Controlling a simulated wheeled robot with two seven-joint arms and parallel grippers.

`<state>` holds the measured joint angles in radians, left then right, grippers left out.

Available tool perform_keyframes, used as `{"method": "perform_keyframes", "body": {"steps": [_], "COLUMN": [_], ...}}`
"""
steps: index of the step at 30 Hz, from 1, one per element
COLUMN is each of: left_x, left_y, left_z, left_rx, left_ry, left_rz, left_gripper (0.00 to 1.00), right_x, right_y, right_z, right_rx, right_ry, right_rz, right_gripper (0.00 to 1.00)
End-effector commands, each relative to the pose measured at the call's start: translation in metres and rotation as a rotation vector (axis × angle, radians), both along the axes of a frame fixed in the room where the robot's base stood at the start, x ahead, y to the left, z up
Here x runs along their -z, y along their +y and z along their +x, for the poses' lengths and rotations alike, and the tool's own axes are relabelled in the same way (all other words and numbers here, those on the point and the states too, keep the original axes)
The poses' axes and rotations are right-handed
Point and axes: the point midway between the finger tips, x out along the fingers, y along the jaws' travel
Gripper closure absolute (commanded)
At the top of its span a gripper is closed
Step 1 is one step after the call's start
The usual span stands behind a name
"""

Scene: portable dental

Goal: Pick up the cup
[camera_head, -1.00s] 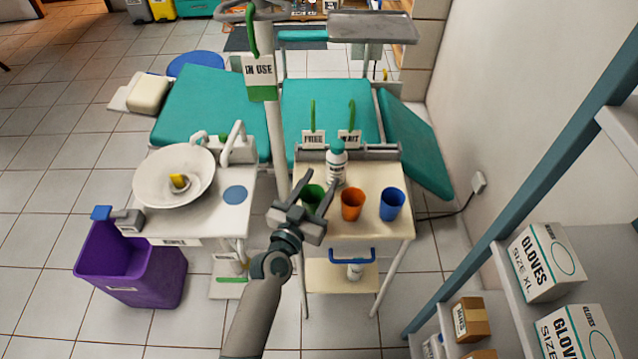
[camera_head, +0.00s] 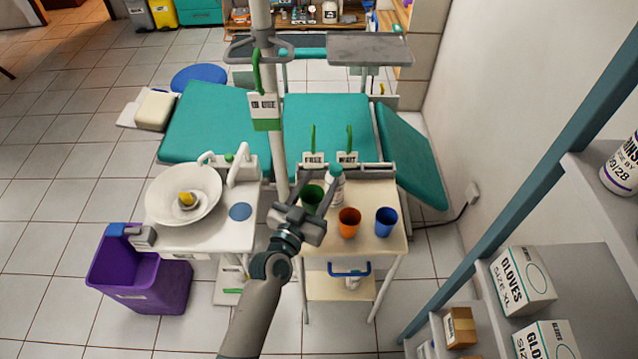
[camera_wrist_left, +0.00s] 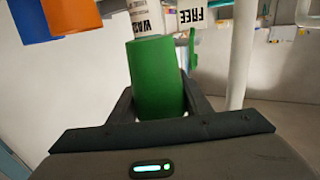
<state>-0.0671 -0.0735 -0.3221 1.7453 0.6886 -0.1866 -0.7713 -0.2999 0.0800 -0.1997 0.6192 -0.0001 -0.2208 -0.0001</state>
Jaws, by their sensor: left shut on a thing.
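A green cup (camera_head: 312,197) is held between the fingers of my left gripper (camera_head: 309,190), which is shut on it. In the head view the fingers partly cover the cup, and it appears raised above the cart top. In the left wrist view the green cup (camera_wrist_left: 157,75) fills the middle between the dark fingers. An orange cup (camera_head: 349,222) and a blue cup (camera_head: 386,221) stand on the cart to the right; parts of the orange cup (camera_wrist_left: 70,16) and blue cup (camera_wrist_left: 28,20) also show in the wrist view. My right gripper is not in view.
A white bottle (camera_head: 335,187) stands close behind the green cup. A pole (camera_head: 278,150) and basin (camera_head: 165,205) stand left. A shelf with glove boxes (camera_head: 522,282) is right.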

Motion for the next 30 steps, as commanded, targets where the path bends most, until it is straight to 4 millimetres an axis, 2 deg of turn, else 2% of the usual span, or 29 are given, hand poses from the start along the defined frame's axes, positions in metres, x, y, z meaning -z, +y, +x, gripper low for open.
{"method": "perform_keyframes", "body": {"steps": [30], "left_x": [-0.0049], "left_y": [0.0049], "left_z": [-0.0039], "left_rx": [-0.008], "left_ry": [-0.001], "left_rz": [-0.003], "left_gripper": [0.77], "right_x": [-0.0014], "right_y": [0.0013], "right_z": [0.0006], "right_rx": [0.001], "right_ry": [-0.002], "right_rz": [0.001], "right_gripper": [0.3]}}
